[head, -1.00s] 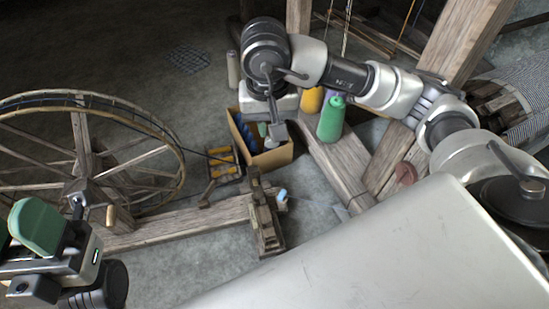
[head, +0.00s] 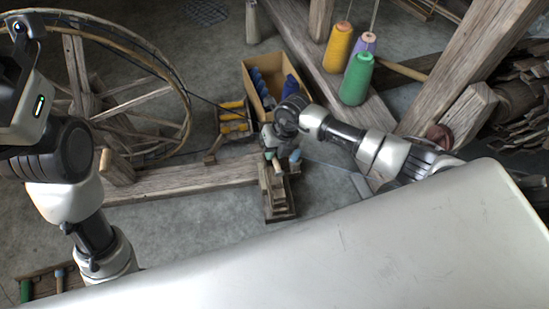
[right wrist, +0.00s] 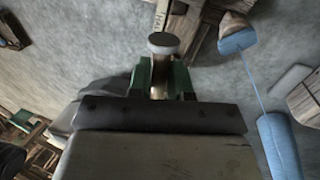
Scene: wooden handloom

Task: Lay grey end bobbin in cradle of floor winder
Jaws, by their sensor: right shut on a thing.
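My right gripper (head: 268,143) points down over the wooden head block (head: 281,202) of the floor winder (head: 180,182). In the right wrist view its green fingers (right wrist: 161,77) are shut on a small bobbin with a round grey end (right wrist: 163,43) and a brownish shaft. The bobbin's lower part and the cradle are largely hidden, so I cannot tell whether they touch. A blue bobbin (head: 295,156) is beside the gripper in the head view. My left arm's end (head: 22,28) is at the upper left; its jaws are not clear.
The winder's big spoked wheel (head: 187,95) stands at the left. A cardboard box (head: 251,92) with blue bobbins is behind the gripper, beside a rack of yellow bobbins (head: 236,116). Yellow, violet and green cones (head: 357,79) stand farther right. Bare floor lies in front of the winder.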

